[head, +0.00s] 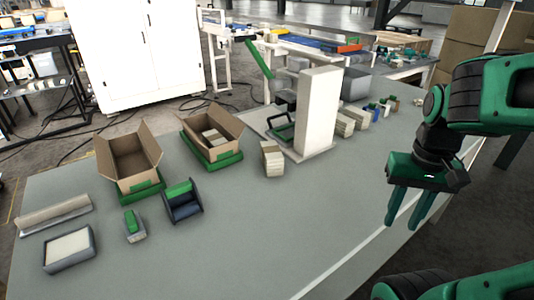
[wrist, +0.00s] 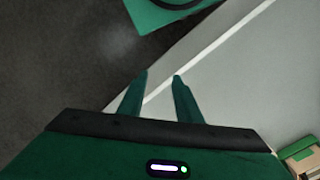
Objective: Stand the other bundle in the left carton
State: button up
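The left carton (head: 130,162) is an open cardboard box on a green base at the table's left, with its flaps spread; I see nothing in it. One pale, banded bundle (head: 272,158) stands on the table between that carton and a white column. More pale bundles (head: 344,124) stand right of the column. My gripper (head: 403,224) hangs over the table's right edge, far from the cartons. Its two fingers are apart and empty, also in the wrist view (wrist: 160,75).
The white column (head: 317,112) stands behind the lone bundle. A dark blue holder with a green block (head: 182,200), a small green-topped block (head: 133,225), a shallow tray (head: 69,249) and a long pale roll (head: 53,215) sit at left. The table's front middle is clear.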

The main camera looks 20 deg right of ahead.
jog(key=shift+w, duration=0.2)
jog(key=o, duration=0.4)
jog(key=shift+s+r, duration=0.1)
jog(key=o, duration=0.5)
jog(key=shift+r, duration=0.35)
jog(key=n+t, duration=0.5)
send_near(272, 150)
jog(key=f, duration=0.1)
jog(key=w+f, duration=0.1)
jog(key=shift+w+a+f+n+h, duration=0.15)
jog(key=shift+a+f+n+h, duration=0.15)
jog(key=shift+f, duration=0.05)
jog(key=shift+x, duration=3.05)
jog(key=shift+d, duration=0.1)
